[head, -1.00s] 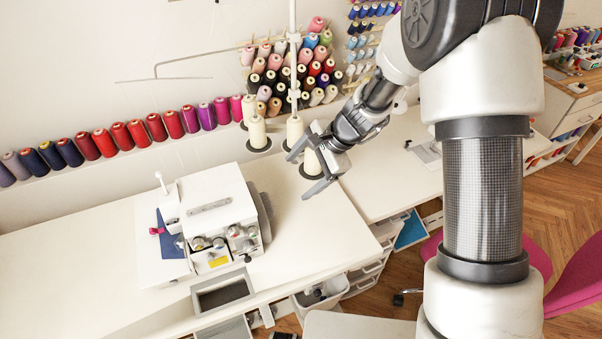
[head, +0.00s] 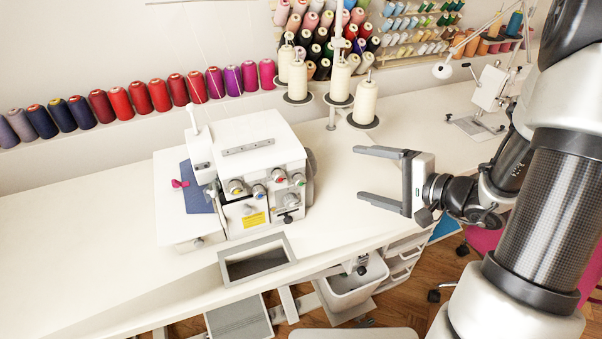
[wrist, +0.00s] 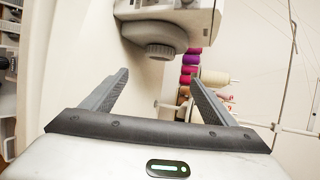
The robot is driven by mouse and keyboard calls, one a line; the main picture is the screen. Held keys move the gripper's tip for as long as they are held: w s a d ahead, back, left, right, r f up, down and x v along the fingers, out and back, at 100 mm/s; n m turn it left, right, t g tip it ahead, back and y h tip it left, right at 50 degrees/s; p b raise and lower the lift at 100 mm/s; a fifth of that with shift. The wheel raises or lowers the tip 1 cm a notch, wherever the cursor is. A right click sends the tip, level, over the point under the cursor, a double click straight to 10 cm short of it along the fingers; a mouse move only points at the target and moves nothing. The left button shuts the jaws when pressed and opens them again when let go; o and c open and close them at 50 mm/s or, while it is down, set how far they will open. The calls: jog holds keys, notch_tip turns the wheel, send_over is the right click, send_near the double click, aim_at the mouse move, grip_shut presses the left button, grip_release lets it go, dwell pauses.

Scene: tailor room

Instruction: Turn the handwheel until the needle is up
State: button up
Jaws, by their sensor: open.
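The white overlock sewing machine (head: 250,160) stands on the white table, its coloured dials facing front. Its grey handwheel (head: 311,165) shows edge-on at its right side. In the wrist view the round handwheel (wrist: 158,38) sits under the machine's edge, ahead of and slightly above the fingertips. The needle is too small to make out. My gripper (head: 358,174) is open and empty, level above the table to the right of the machine. Its fingers point left at the handwheel, with a clear gap between. In the wrist view my gripper (wrist: 158,76) has nothing between its fingers.
Cream thread cones (head: 364,102) on a stand rise behind the gripper. A grey-framed opening (head: 255,262) lies in front of the machine. The table right of the handwheel is clear.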

aim_at(314, 161)
jog(key=b+x, duration=0.1)
jog(key=x, duration=1.6)
jog(key=c, duration=1)
jog(key=shift+r, duration=0.1)
jog(key=shift+c, duration=0.2)
jog(key=shift+r, duration=0.1)
